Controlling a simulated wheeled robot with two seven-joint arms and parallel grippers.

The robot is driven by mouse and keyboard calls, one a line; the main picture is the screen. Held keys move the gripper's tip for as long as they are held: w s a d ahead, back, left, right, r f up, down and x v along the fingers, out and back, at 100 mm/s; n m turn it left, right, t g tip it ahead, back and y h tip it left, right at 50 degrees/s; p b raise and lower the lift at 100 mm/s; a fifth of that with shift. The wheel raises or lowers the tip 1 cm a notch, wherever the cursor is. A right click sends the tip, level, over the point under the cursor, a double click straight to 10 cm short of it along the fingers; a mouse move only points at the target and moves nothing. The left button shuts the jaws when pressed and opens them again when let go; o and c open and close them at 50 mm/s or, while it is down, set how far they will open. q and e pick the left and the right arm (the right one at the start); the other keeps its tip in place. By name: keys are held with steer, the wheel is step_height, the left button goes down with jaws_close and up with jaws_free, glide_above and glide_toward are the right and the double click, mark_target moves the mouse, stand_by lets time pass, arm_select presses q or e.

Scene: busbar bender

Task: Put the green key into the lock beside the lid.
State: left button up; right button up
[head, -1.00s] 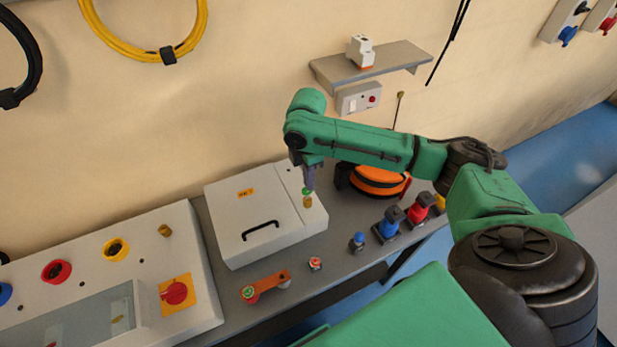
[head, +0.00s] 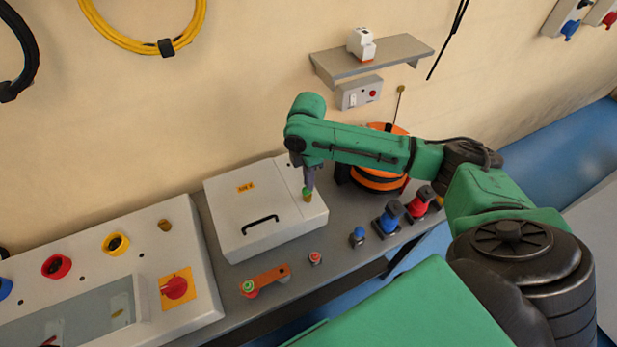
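The white box with the lid (head: 226,207) and its black handle stands on the bench in the middle of the head view. The brass lock (head: 307,198) sits on the strip along the lid's right side. My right gripper (head: 308,184) points down right over the lock, shut on the green key (head: 307,190). Only a small green part of the key shows between the fingers and the lock. The key's tip is hidden, so I cannot tell how deep it sits. My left gripper is not in view.
A grey control panel (head: 205,300) stands at the left. An orange lever (head: 270,276), a red button (head: 315,258) and blue and red plugs (head: 389,217) are in front of and right of the box. An orange-and-black round thing (head: 378,181) stands behind my arm.

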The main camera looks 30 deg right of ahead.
steer(key=o, duration=0.4)
steer(key=shift+o, duration=0.2)
steer(key=shift+r, duration=0.1)
step_height(320, 180, up, 14)
steer(key=b, duration=0.2)
steer(key=shift+w+r, duration=0.2)
steer(key=shift+w, duration=0.05)
steer(key=shift+f, duration=0.1)
